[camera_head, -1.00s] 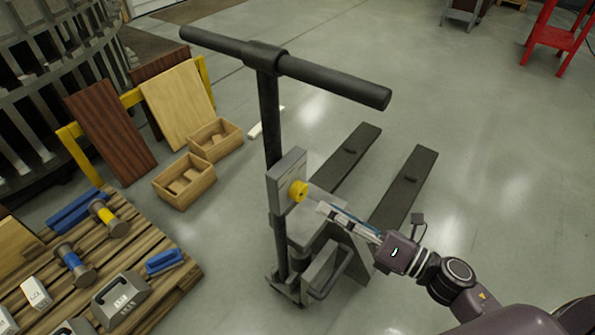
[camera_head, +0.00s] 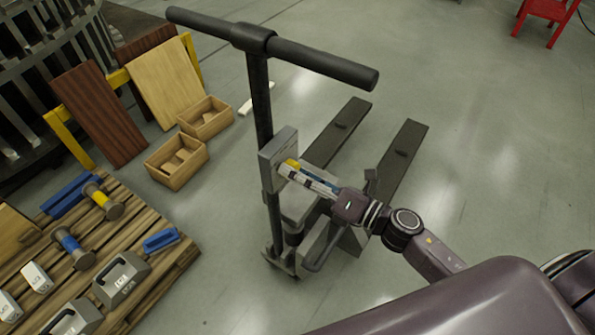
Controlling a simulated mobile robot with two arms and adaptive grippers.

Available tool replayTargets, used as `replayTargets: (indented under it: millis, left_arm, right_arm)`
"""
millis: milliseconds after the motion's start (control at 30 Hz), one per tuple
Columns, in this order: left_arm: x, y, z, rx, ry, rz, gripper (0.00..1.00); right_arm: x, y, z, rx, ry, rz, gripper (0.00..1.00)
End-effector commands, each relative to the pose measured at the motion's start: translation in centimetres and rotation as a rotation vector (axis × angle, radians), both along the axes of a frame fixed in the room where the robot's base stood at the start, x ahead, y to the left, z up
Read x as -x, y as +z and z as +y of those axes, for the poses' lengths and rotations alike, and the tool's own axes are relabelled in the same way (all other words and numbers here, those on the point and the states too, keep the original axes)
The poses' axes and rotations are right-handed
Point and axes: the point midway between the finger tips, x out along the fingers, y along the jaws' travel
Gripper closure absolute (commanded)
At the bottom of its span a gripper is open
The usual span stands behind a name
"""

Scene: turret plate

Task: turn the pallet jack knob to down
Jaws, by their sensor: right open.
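The pallet jack (camera_head: 259,107) stands upright in the middle, with a black T-handle and two dark forks on the floor behind it. A grey box (camera_head: 278,147) on its column carries the yellow knob (camera_head: 292,164). My right gripper (camera_head: 298,172) is open with its fingertips at the knob and covers much of it. I cannot tell whether the fingers touch the knob, nor which way the knob is turned. My left gripper is not in view.
A wooden pallet (camera_head: 187,250) with dumbbells and grey weights lies at the lower left. Two wooden boxes, one of them the nearer box (camera_head: 178,160), and leaning boards (camera_head: 100,115) stand at the left. The floor at the right is clear up to a red stand (camera_head: 549,12).

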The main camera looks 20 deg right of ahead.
Motion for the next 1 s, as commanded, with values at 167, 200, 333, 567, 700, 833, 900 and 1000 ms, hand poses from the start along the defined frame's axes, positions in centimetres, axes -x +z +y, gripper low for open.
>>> replayTargets:
  millis: [167, 200, 333, 567, 700, 833, 900, 1000]
  left_arm:
    - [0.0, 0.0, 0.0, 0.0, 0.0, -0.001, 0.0]
    - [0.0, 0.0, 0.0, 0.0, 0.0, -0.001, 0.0]
    - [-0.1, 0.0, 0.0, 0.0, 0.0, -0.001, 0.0]
    - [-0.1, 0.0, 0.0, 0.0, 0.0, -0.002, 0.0]
    - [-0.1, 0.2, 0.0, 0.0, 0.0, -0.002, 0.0]
    - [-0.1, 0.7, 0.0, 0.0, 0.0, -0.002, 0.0]
    - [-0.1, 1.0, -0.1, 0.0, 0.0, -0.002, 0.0]
    - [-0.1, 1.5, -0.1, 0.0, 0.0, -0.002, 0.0]
  right_arm:
    - [0.0, 0.0, 0.0, 0.0, 0.0, 0.0, 0.61]
    - [0.0, 0.0, 0.0, 0.0, 0.001, -0.001, 0.65]
    - [0.0, 0.0, 0.0, 0.0, 0.001, -0.001, 0.8]
    - [0.0, 0.0, 0.0, -0.002, 0.0, 0.001, 0.92]
    - [0.0, 0.1, 0.0, -0.018, 0.001, 0.014, 0.92]
    - [0.1, 0.2, 0.0, -0.058, 0.001, 0.046, 0.92]
    - [0.1, 0.2, 0.0, -0.088, 0.002, 0.07, 0.92]
    - [0.1, 0.2, 0.0, -0.145, 0.001, 0.115, 0.92]
